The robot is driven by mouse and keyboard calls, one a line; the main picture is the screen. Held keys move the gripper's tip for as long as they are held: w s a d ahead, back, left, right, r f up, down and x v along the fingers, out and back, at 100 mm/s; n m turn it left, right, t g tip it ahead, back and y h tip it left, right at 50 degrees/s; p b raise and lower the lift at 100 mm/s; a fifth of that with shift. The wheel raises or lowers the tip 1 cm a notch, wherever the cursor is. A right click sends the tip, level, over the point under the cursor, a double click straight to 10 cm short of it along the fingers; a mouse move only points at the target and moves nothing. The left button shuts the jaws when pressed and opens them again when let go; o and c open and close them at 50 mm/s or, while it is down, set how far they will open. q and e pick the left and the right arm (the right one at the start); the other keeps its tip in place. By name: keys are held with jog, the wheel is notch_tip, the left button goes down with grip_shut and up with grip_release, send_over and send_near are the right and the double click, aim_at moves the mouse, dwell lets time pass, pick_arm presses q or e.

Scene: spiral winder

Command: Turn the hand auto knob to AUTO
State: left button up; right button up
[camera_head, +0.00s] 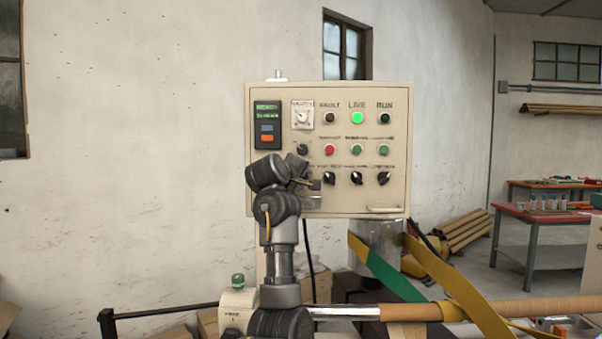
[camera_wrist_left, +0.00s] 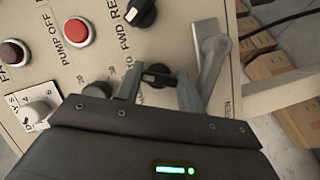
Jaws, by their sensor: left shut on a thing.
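My right gripper is not in view.
A FWD REV knob (camera_wrist_left: 141,12) and a red PUMP OFF button (camera_wrist_left: 76,31) are close by. A grey lever handle (camera_wrist_left: 211,62) stands out just beside one finger. A green lamp (camera_head: 357,118) is lit. Green and yellow straps (camera_head: 388,268) hang below right.

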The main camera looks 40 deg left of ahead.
pick_arm(q)
jog(key=shift+m+g+p, duration=0.4)
jog(key=shift+m+p, duration=0.1)
jog(key=shift+m, duration=0.1)
jog(key=o, duration=1)
jog(key=b+v, duration=0.3)
jog(key=v, duration=0.7)
jog(key=shift+s+d, duration=0.25)
jog(key=shift+s, duration=0.05)
